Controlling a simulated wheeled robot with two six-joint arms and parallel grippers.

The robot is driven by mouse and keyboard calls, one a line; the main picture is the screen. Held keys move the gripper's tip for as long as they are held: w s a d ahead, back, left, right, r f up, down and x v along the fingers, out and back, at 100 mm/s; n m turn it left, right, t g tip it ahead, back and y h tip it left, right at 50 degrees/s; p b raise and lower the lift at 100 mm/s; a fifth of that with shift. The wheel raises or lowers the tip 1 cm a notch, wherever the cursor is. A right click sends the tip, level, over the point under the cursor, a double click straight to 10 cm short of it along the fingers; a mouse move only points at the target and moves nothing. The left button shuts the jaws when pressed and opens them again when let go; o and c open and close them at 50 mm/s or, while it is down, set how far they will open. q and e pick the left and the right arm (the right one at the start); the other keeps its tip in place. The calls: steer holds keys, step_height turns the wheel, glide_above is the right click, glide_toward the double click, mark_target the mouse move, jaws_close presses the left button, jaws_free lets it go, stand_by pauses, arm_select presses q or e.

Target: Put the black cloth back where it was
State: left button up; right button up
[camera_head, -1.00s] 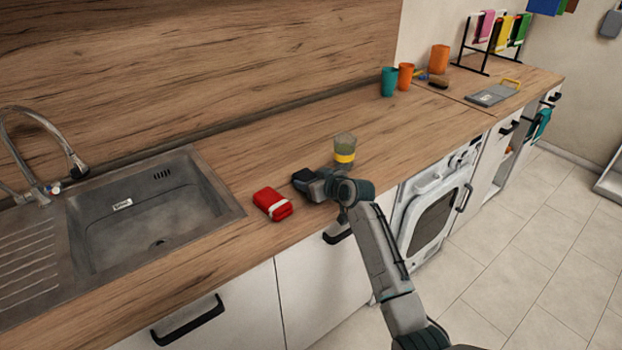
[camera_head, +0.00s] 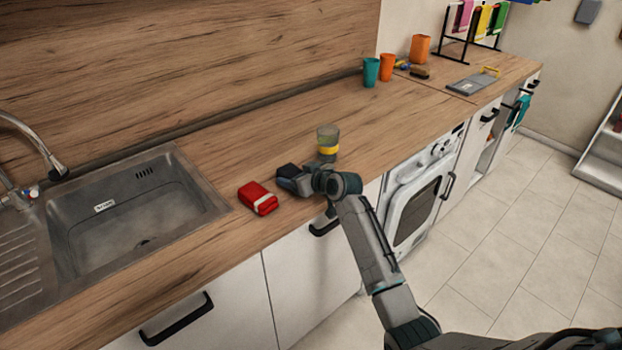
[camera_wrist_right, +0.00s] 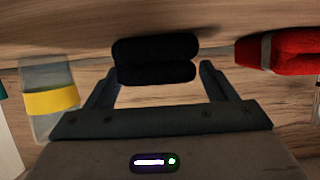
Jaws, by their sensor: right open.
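The black cloth (camera_wrist_right: 155,61), a folded roll-like bundle, lies on the wooden counter just ahead of my right gripper. In the head view the black cloth (camera_head: 288,171) shows at the tip of my right gripper (camera_head: 294,180), partly hidden by it. In the right wrist view my right gripper (camera_wrist_right: 157,78) is open, with one finger on each side of the cloth's near edge. I cannot tell whether the fingers touch it. My left gripper is not in view.
A red bundle with a pale band (camera_head: 258,198) lies left of the gripper, near the sink (camera_head: 130,215). A glass with a yellow band (camera_head: 328,143) stands close behind it. Cups (camera_head: 371,72) and a rack with coloured cloths (camera_head: 474,25) are farther back. Mid-counter is clear.

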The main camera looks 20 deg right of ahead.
steer(key=b+v, duration=0.1)
steer(key=v, duration=0.8)
steer(key=shift+s+d, duration=0.15)
steer(key=shift+b+v, duration=0.3)
steer(key=shift+v, duration=0.5)
stand_by(0.4)
